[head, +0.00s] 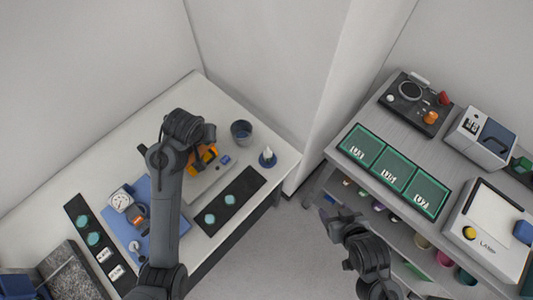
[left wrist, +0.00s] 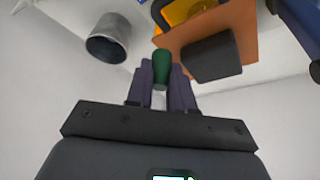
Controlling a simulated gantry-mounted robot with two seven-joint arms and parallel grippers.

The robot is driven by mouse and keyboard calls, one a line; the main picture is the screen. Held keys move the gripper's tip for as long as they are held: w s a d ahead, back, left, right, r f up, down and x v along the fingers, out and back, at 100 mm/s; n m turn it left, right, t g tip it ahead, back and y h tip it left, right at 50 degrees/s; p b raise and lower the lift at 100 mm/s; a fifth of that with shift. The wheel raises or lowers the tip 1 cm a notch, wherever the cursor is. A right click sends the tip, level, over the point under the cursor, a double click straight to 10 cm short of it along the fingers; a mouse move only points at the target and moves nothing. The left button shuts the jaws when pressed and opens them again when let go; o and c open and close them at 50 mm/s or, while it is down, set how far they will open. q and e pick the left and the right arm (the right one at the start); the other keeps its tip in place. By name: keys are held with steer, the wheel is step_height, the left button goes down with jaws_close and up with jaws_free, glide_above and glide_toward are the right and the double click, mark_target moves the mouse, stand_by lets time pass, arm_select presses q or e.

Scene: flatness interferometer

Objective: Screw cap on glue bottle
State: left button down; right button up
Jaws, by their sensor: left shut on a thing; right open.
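My right gripper (head: 340,214) is open and empty, in front of the grey bench and away from the bottle.
A grey cup (head: 241,130) stands at the table's back edge; it also shows in the left wrist view (left wrist: 108,40). A black strip with green discs (head: 229,201) lies near the front edge. The grey bench (head: 378,111) holds green-framed trays (head: 393,178) and instruments.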

mark_target(270, 156)
arm_select(q)
steer(key=d, duration=0.6)
steer(key=d+m, duration=0.1)
steer(key=d, duration=0.5)
steer(key=d+m+p, duration=0.1)
steer(key=d, duration=0.6)
steer(key=shift+w+r+h, duration=0.2)
steer(key=shift+r+h, duration=0.1)
steer(key=shift+h, duration=0.1)
steer(key=shift+w+d+r, duration=0.1)
steer(key=shift+r, duration=0.2)
steer(key=shift+w+r, duration=0.2)
arm_select(e)
steer(key=w+a+f+n+t+y, duration=0.3)
steer(key=w+a+f+t+y, duration=0.1)
steer(key=a+f, duration=0.4)
steer(key=shift+w+a+t+y, duration=0.3)
steer(key=shift+w+a+y, duration=0.15)
steer(key=shift+a, duration=0.8)
arm_select(q)
steer(key=shift+s, duration=0.1)
arm_select(e)
steer(key=shift+w, duration=0.15)
